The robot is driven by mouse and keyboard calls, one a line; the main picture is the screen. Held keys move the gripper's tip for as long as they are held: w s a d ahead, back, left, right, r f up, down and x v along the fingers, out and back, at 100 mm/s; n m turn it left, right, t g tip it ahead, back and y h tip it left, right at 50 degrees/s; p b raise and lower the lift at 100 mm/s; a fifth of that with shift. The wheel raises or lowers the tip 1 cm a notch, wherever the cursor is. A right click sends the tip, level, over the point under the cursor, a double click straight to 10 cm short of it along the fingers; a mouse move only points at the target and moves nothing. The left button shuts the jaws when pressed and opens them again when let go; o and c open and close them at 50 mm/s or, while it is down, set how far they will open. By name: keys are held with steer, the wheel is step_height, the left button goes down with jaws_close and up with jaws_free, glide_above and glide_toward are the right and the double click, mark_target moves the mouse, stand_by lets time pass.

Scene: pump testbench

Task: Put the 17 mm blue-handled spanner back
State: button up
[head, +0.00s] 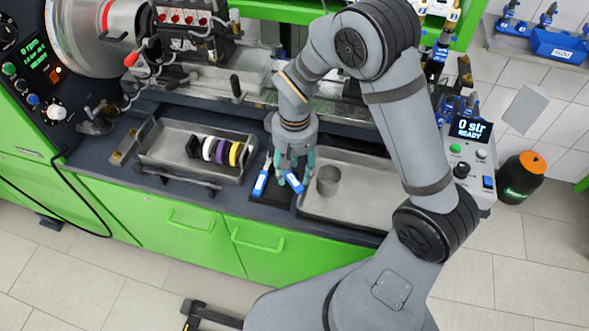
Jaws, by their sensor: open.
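Two blue pieces with white labels show beneath my gripper (288,168), one on the left (261,183) and one on the right (293,182). They look like spanner handles, but the labels are too small to read, so I cannot tell which is the 17 mm one. They are at a dark mat (270,207) on the bench, between two metal trays. My gripper points down over this spot with its teal fingers apart. The right blue piece is close to the right finger; I cannot tell whether they touch. My gripper hides the rest of both pieces.
The left tray (165,150) holds a row of black, white, purple and yellow rings (221,151). The right tray (345,205) holds a grey metal cup (327,181), close to my gripper's right. Machinery (182,40) stands behind. A control box (470,135) stands at the right.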

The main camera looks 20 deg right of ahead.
mark_target(294, 176)
steer(key=shift+r+p, duration=0.3)
steer(key=shift+p, duration=0.05)
step_height(294, 176, up, 13)
steer(key=shift+f, duration=0.2)
stand_by(2.3)
